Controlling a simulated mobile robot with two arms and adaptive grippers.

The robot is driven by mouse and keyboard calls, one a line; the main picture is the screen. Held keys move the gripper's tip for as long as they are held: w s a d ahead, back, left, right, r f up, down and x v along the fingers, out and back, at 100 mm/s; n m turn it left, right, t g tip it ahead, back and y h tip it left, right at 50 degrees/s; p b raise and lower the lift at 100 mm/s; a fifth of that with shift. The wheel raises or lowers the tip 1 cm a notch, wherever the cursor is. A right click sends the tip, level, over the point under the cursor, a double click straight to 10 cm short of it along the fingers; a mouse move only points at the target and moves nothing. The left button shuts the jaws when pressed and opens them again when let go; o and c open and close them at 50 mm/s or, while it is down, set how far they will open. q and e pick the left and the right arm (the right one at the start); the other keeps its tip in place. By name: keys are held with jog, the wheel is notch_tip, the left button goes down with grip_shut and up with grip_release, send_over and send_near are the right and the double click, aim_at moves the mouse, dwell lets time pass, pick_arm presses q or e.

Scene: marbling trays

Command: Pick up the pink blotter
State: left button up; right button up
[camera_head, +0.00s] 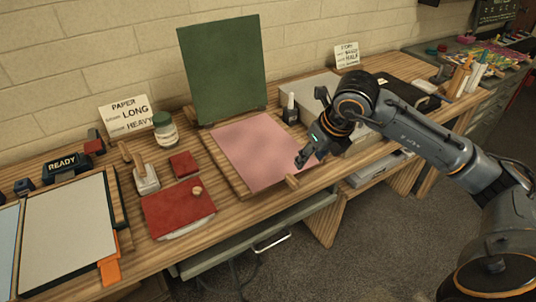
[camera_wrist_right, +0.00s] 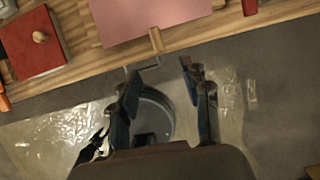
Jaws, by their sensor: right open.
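The pink blotter (camera_head: 258,150) is a flat pink rectangle lying on a wooden board on the bench. A short wooden handle (camera_head: 292,182) sticks out at its front right edge. In the right wrist view the pink blotter (camera_wrist_right: 150,16) shows at the top, with its wooden handle (camera_wrist_right: 157,40) pointing toward my fingers. My right gripper (camera_head: 304,158) is by the blotter's right edge in the head view. In the wrist view my right gripper (camera_wrist_right: 160,72) is open and empty, its fingertips apart from the handle. My left gripper is not in view.
A green panel (camera_head: 223,68) stands behind the blotter. A red block with a knob (camera_head: 178,208) and a small red pad (camera_head: 184,164) lie to its left. Open floor (camera_head: 350,245) lies in front of the bench.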

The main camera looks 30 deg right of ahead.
jog(key=p, duration=0.1)
send_over(296, 181)
jog(key=s, duration=0.2)
notch_tip(296, 181, down, 6)
jog(key=x, duration=0.1)
jog(key=p+x, duration=0.1)
jog(key=x, duration=0.1)
jog(key=p+x, duration=0.1)
jog(key=x, duration=0.1)
jog(key=shift+s+f, duration=0.25)
jog(key=shift+s, duration=0.15)
jog(key=shift+w+f, duration=0.15)
jog(key=shift+f, duration=0.2)
jog(key=shift+c, duration=0.4)
grip_shut()
